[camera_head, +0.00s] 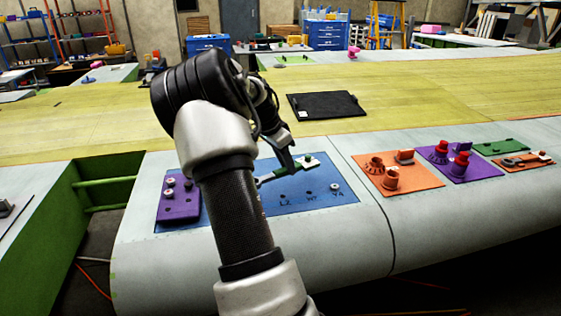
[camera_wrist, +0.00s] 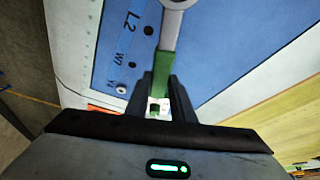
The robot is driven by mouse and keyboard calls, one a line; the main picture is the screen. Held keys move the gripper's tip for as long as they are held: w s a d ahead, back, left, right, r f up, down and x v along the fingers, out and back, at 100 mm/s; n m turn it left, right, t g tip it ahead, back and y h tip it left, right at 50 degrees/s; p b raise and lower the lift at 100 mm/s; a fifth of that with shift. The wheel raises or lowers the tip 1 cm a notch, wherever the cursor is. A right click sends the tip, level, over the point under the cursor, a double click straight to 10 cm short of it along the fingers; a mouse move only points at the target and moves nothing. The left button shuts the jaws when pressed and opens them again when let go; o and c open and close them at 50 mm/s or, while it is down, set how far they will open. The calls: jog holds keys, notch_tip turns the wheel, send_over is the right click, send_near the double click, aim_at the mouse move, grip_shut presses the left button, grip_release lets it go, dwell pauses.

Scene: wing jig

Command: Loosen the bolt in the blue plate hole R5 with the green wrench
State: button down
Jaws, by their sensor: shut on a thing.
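The blue plate (camera_head: 318,187) lies on the grey wing surface, with the labels L2, W7 and Y4 along its near edge. It also fills much of the wrist view (camera_wrist: 222,55). The green wrench (camera_wrist: 166,63) has a green handle and a grey metal head; its metal part also shows in the head view (camera_head: 266,179). My gripper (camera_wrist: 162,88) is shut on the green handle, low over the plate in the head view (camera_head: 290,167). The wrench head runs off the top of the wrist view. I cannot see hole R5 or its bolt; my arm covers part of the plate.
A purple block (camera_head: 178,208) with several bolts sits at the plate's left end. One bolt (camera_head: 335,188) stands near Y4. Right of the plate are an orange tray (camera_head: 420,180) and a purple tray (camera_head: 485,168) with parts. A black panel (camera_head: 325,105) lies behind.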

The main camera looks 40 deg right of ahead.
jog(key=b, duration=0.3)
send_over(285, 182)
jog(key=s+a, duration=0.1)
jog(key=s, duration=0.2)
jog(key=shift+w+a+f, duration=0.1)
jog(key=shift+w+f, duration=0.05)
jog(key=shift+f, duration=0.9)
jog(key=shift+w+a+f, duration=0.1)
jog(key=shift+f, duration=1.05)
jog(key=shift+f+b, duration=0.4)
jog(key=shift+f, duration=0.25)
jog(key=shift+w+n+t+b, duration=0.3)
jog(key=shift+w+n+t, duration=0.2)
jog(key=shift+w+n, duration=0.55)
jog(key=shift+w, duration=0.15)
jog(key=shift+w+r+n+t, duration=0.2)
jog(key=shift+w+n+t, duration=0.3)
jog(key=shift+w+n, duration=0.75)
